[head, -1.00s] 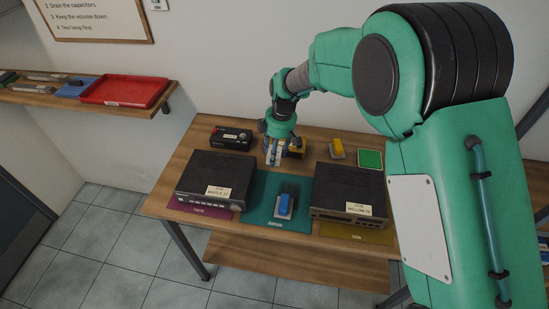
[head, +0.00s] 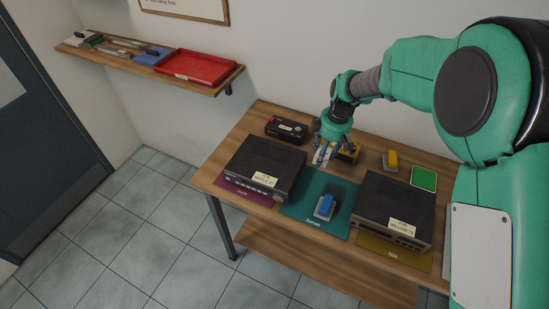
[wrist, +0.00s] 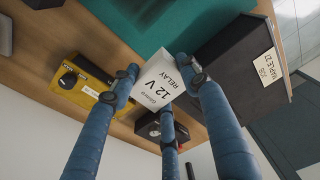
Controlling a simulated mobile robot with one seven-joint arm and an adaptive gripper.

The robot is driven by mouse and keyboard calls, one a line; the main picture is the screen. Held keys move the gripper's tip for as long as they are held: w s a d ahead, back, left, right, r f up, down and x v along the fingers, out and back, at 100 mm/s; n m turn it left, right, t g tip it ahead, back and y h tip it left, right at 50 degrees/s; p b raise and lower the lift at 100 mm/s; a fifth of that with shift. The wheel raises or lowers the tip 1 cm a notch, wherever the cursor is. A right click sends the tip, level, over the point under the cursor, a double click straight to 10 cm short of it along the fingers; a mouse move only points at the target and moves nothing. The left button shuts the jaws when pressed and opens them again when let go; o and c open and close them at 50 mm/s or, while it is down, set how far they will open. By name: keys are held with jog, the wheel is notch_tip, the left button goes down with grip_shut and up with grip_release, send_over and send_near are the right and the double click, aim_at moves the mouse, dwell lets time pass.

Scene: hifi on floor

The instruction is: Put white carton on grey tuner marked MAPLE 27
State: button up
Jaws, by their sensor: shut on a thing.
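The white carton (wrist: 158,82) reads "12 V RELAY" in the wrist view. My gripper (wrist: 155,88) is shut on it, with its blue fingers around the carton. In the head view my gripper (head: 323,158) is behind the teal mat, and its fingers mostly hide the carton. I cannot tell whether the carton touches the table. The dark grey tuner marked MAPLE 27 (head: 265,160) stands on the purple mat, left of and in front of my gripper. It also shows at the right of the wrist view (wrist: 232,55). Its top looks bare.
A blue item (head: 325,206) lies on the teal mat (head: 300,205).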

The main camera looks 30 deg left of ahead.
jog(key=s+a+r+p, duration=0.1)
jog(key=s+a+p, duration=0.2)
jog(key=s, duration=0.6)
jog(key=s+a+r+h+p, duration=0.1)
jog(key=s+a+p, duration=0.2)
jog(key=s, duration=0.6)
jog(key=shift+s+a+r+p, duration=0.25)
jog(key=shift+s+a+p, duration=0.1)
jog(key=shift+a, duration=0.75)
jog(key=shift+w+a, duration=0.1)
jog(key=shift+w, duration=0.05)
jog(key=p, duration=0.1)
send_over(266, 161)
jog(key=shift+w+f, duration=0.1)
jog(key=shift+f, duration=0.65)
jog(key=shift+f+p, duration=0.3)
jog(key=shift+f, duration=1.45)
jog(key=shift+f, duration=0.15)
